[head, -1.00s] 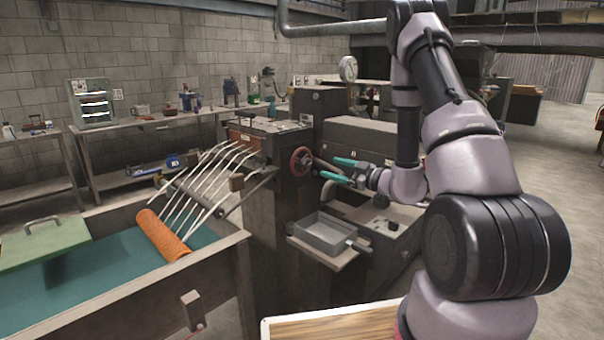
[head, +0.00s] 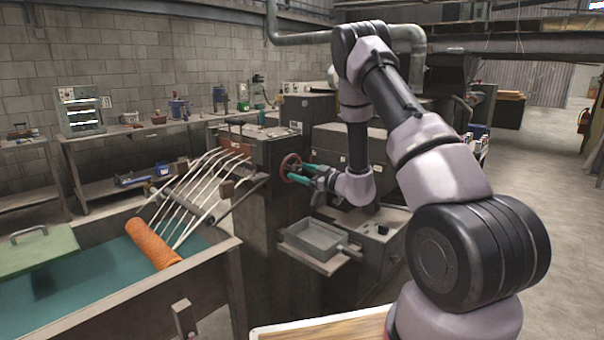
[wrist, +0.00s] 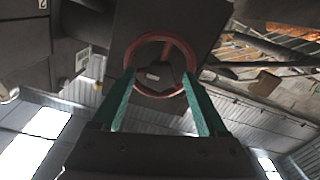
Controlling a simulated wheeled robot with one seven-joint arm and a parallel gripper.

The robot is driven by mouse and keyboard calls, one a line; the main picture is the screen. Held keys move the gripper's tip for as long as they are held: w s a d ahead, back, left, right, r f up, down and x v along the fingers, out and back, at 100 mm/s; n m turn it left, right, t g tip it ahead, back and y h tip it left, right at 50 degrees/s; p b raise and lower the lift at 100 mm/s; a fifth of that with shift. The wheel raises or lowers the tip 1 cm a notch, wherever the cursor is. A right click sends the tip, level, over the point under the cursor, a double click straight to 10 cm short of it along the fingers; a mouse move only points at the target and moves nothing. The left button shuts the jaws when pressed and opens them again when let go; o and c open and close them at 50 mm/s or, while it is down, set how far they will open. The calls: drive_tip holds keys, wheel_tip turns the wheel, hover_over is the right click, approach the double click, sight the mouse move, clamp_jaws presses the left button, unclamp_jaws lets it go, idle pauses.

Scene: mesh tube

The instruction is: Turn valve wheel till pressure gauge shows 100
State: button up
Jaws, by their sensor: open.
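The red valve wheel (head: 291,167) is on the side of the dark machine, near the middle of the head view. In the wrist view the wheel (wrist: 160,64) is straight ahead, its ring around a dark hub. My gripper (head: 301,173) has two green fingers pointing at the wheel. In the wrist view my gripper (wrist: 160,84) is open, with one fingertip by each side of the rim. I cannot tell whether the fingers touch the rim. A pale round gauge (head: 333,78) is mostly hidden behind my arm, and its reading cannot be seen.
A grey metal tray (head: 312,238) juts out below the wheel. An orange mesh tube (head: 152,243) lies at the left over a teal-lined trough (head: 95,270), with pale rods beside it. A workbench (head: 100,140) runs along the back wall. The floor at the right is clear.

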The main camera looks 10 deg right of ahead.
clamp_jaws()
drive_tip(key=shift+n, duration=0.4)
